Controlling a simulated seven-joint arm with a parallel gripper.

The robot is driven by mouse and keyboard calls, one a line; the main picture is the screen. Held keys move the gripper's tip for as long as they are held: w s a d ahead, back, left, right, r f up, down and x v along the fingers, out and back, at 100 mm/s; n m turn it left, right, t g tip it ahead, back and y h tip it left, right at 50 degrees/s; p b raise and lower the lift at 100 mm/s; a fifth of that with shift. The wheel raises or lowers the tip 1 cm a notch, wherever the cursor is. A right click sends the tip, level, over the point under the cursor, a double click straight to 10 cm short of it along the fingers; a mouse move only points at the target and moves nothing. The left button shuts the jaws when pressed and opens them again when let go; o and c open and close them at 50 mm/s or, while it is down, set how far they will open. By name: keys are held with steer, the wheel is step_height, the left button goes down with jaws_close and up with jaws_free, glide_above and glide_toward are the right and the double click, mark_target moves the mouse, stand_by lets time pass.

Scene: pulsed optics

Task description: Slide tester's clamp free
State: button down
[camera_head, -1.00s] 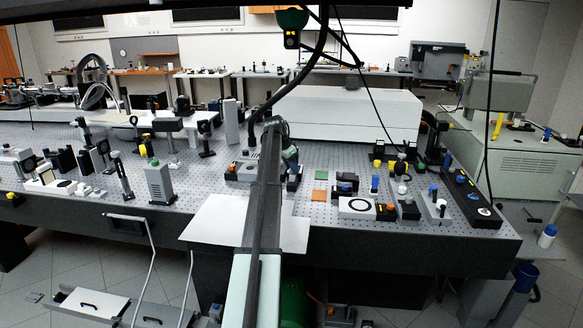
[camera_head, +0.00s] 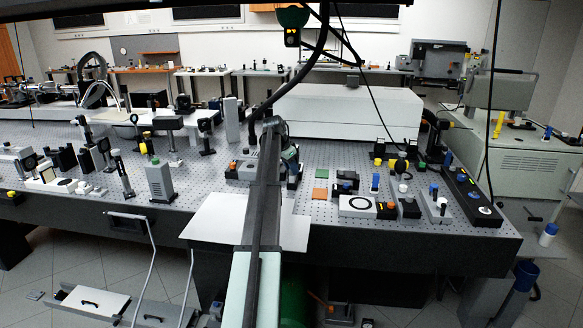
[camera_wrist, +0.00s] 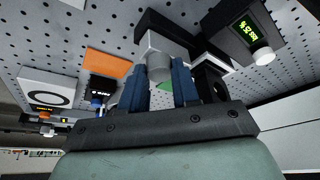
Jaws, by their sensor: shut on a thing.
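The tester (camera_wrist: 250,30) is a black box with a lit green display and a pale knob, at the upper right of the wrist view. Beside it a dark block with a white part (camera_wrist: 165,38) reaches toward my fingers. A grey cylinder (camera_wrist: 159,68), seemingly the handle of the clamp, shows between my blue fingertips. My gripper (camera_wrist: 160,80) is shut on it; the exact contact is partly hidden by the fingers. In the head view my arm hides most of this area, and the tester (camera_head: 240,171) shows just left of the arm.
An orange square (camera_wrist: 112,66) lies beside the fingers, with a white plate with a black ring (camera_wrist: 45,92) past it. A white sheet (camera_head: 215,220) lies at the table's front edge. A long white box (camera_head: 345,112) stands behind.

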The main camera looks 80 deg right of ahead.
steer(key=c, duration=0.8)
jaws_free()
steer(key=shift+a, duration=0.2)
steer(key=v, duration=1.4)
steer(key=shift+w, duration=0.1)
